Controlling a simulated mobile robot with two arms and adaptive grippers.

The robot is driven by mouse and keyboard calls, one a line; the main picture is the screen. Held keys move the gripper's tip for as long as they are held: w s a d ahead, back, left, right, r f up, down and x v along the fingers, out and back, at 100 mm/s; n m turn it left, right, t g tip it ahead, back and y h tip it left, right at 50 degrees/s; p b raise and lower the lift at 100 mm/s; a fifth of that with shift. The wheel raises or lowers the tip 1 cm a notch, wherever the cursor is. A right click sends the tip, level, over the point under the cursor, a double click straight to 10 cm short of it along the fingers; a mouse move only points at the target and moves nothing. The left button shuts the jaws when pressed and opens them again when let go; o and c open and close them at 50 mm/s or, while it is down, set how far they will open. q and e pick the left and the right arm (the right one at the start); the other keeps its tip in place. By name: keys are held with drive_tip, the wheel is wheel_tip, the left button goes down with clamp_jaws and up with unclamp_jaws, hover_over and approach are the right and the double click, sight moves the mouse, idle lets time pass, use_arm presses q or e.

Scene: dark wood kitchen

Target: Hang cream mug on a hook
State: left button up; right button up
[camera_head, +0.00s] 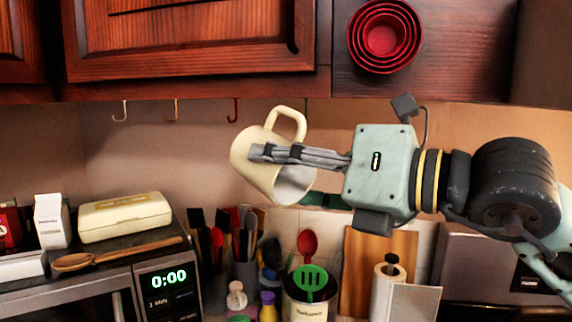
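The cream mug (247,160) is held up in the air in front of the back wall, tilted, with its handle at the top and its opening facing down to the right. My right gripper (262,153) comes in from the right and is shut on the mug, its fingers lying across the mug's side below the handle. The far finger is mostly hidden. Several hooks hang under the cabinet: a white hook (121,111), a brown hook (173,109) and a red hook (233,110). The mug is below and to the right of the red hook, apart from it. My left gripper is out of view.
The wooden cabinet (190,45) is just above the mug. Nested red bowls (383,37) show at upper right. Below are a microwave (168,285) with a cream box (125,217) and wooden spoon (115,254) on top, and utensil containers (310,308). The space around the left hooks is clear.

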drive_tip(key=w+d+f+p, duration=0.1)
drive_tip(key=w+p, duration=0.4)
drive_tip(key=w, duration=0.5)
drive_tip(key=shift+d, duration=0.5)
idle(0.6)
drive_tip(key=shift+s, duration=0.1)
drive_tip(key=o, duration=1.5)
drive_tip(key=shift+f, duration=0.1)
